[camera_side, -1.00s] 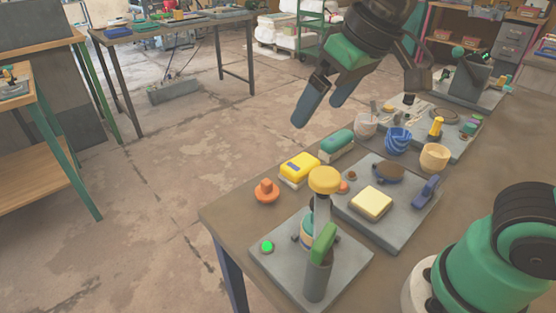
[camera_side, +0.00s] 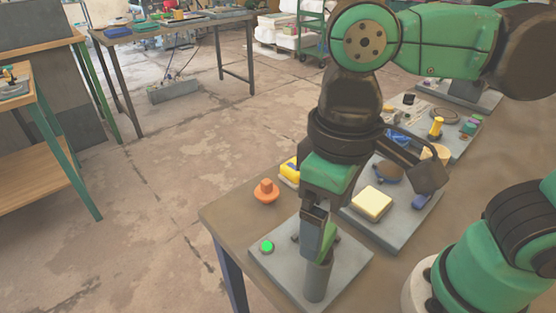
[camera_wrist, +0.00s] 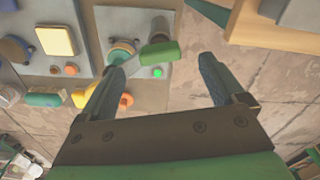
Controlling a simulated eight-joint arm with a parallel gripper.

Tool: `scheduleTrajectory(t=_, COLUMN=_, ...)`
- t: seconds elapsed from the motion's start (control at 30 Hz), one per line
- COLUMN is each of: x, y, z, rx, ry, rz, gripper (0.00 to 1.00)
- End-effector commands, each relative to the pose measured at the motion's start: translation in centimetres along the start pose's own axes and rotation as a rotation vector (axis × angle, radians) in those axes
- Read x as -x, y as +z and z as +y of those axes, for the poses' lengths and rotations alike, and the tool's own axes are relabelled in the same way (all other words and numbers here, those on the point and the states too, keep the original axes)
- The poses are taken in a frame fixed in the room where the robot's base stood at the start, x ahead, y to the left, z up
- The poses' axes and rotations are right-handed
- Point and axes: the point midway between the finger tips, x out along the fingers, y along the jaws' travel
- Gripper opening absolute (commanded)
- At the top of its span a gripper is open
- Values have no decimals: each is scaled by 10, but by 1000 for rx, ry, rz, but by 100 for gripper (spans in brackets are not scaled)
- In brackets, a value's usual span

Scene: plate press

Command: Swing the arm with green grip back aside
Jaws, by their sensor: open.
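The arm with the green grip (camera_side: 330,243) belongs to the press on the grey base plate (camera_side: 350,258) at the near table corner. In the side view the grip is partly hidden behind my fingers, above a grey post (camera_side: 317,282). My gripper (camera_side: 313,248) points down there, open. In the wrist view the green grip (camera_wrist: 160,53) lies ahead, between the lines of my two spread fingers (camera_wrist: 162,68). I cannot tell whether anything touches.
A green lit button (camera_side: 267,246) is on the base plate. An orange knob (camera_side: 265,191) and a partly hidden yellow box (camera_side: 289,170) stand behind it. A second plate with a cream block (camera_side: 371,203) lies to the right. Floor is clear to the left.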

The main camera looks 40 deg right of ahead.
Motion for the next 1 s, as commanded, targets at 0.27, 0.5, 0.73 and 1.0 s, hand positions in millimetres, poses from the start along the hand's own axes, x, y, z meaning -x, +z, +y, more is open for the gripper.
scheduleTrajectory(t=0.27, x=-30, y=0, z=0, rx=0, ry=0, rz=1, gripper=89)
scheduleTrajectory(t=0.5, x=-35, y=0, z=0, rx=0, ry=0, rz=1, gripper=89)
scheduleTrajectory(t=0.73, x=-35, y=0, z=0, rx=0, ry=0, rz=1, gripper=61)
scheduleTrajectory(t=1.0, x=-35, y=0, z=0, rx=0, ry=0, rz=1, gripper=0)
